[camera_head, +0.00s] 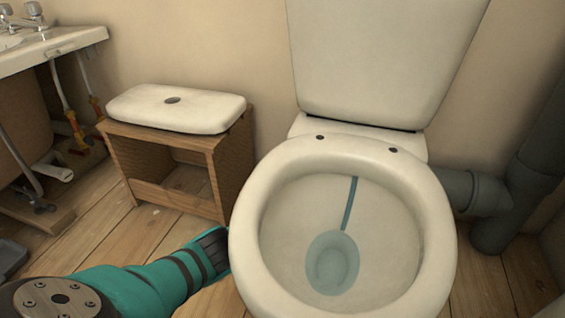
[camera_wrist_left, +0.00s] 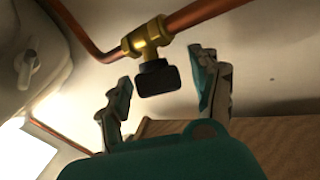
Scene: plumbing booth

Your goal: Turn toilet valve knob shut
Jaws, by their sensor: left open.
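The valve's black knob (camera_wrist_left: 157,77) sits below a brass valve body (camera_wrist_left: 146,40) on a copper pipe (camera_wrist_left: 205,14), in the left wrist view. My left gripper (camera_wrist_left: 163,75) is open, with one teal-and-grey finger on each side of the knob. Gaps show between both fingers and the knob, and nothing is held. In the head view my left arm reaches in from the lower left to the side of the toilet (camera_head: 443,235). The toilet bowl hides the fingers and the valve there. My right gripper is in neither view.
A wooden stool-like cabinet (camera_head: 232,165) with a white cistern lid (camera_head: 195,108) on top stands left of the toilet. A sink (camera_head: 60,45) is at the upper left. A grey waste pipe (camera_head: 480,192) is right of the toilet. Some plank floor is bare.

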